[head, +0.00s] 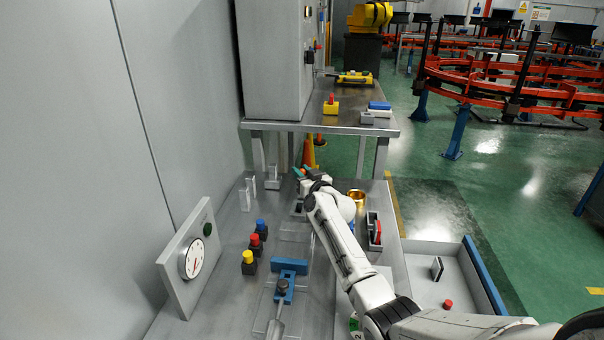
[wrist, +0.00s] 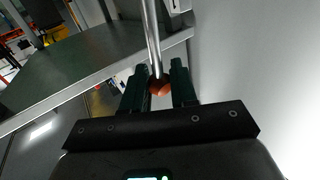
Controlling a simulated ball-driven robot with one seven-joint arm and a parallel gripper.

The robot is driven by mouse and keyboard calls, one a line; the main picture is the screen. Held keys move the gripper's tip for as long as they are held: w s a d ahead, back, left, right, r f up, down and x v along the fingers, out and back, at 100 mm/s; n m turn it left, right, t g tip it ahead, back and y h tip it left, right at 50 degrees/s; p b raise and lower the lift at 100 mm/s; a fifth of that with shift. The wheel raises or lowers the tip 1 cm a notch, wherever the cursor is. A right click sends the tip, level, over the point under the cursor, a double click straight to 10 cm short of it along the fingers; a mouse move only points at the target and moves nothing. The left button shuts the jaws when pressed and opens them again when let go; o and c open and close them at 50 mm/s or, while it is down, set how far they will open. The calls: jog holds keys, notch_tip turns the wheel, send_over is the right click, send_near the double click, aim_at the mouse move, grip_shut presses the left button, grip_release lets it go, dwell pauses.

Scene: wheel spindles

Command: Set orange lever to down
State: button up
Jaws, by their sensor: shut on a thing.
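The orange lever (wrist: 159,86) shows in the wrist view as an orange ball knob on a straight silver rod. The knob sits between the two dark fingers of my gripper (wrist: 158,70), which is shut on it. The rod runs from the knob toward the top of the picture. In the head view my gripper (head: 301,171) is at the far part of the grey workbench, with its teal fingertips showing past my white wrist. The lever's knob and rod cannot be made out there, and my arm hides part of that area.
Yellow, red and blue buttons (head: 255,241) stand left of my arm, beside a gauge panel (head: 189,262). A blue clamp (head: 289,266) is nearer. A brass cup (head: 357,196) and a red switch (head: 376,231) stand right of my arm. A higher table (head: 352,127) is behind.

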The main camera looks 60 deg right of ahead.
grip_shut()
